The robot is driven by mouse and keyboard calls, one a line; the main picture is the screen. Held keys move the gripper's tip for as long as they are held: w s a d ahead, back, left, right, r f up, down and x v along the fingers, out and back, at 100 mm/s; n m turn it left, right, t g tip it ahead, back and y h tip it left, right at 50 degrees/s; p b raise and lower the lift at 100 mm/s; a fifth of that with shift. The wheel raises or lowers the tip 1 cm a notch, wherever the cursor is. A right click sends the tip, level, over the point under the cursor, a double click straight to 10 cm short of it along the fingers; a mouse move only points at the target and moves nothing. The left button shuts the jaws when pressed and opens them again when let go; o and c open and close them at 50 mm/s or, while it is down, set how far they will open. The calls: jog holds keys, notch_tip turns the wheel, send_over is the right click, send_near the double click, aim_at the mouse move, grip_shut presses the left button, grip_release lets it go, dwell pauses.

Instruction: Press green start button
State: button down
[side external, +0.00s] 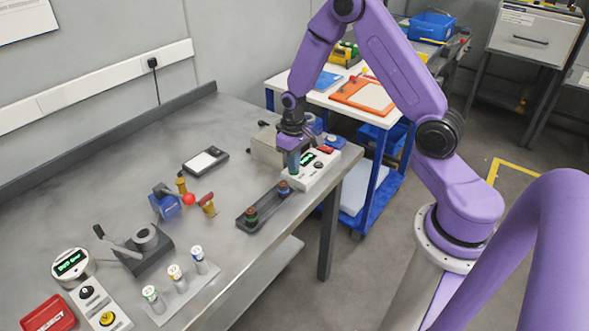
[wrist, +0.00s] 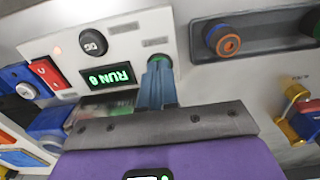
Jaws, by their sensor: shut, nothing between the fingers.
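A white control box (side external: 322,172) sits at the right end of the grey bench, and it also fills the upper left of the wrist view (wrist: 140,38). It has a lit display (wrist: 108,76) with green text that seems to read RUN upside down, a black knob (wrist: 93,42) and a red part (wrist: 44,73). A green button (wrist: 158,58) shows as a sliver at my fingertips. My gripper (wrist: 157,72) points down over it, shut and empty. The fingers hide most of the button. I cannot tell whether it is pressed down. In the side view my gripper (side external: 294,170) is at the box's left part.
A dark tray with round pegs (side external: 264,205) lies just left of the box; it shows at upper right in the wrist view (wrist: 262,35). A beige box (side external: 267,148) stands behind. Blue parts (side external: 334,141) are close on the right.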

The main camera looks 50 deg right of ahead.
jog(key=shift+r, duration=2.4)
jog(key=shift+a+r, duration=0.15)
jog(key=shift+a, duration=0.1)
jog(key=s+a+r+n, duration=0.6)
jog(key=s+a+r, duration=0.3)
jog(key=s+a, duration=0.35)
jog(key=s+r+n, duration=0.4)
jog(key=s+n, duration=0.2)
jog(key=s, duration=0.9)
jog(key=shift+s+r+n, duration=0.2)
jog(key=shift+s+n, duration=0.1)
jog(key=shift+s, duration=0.05)
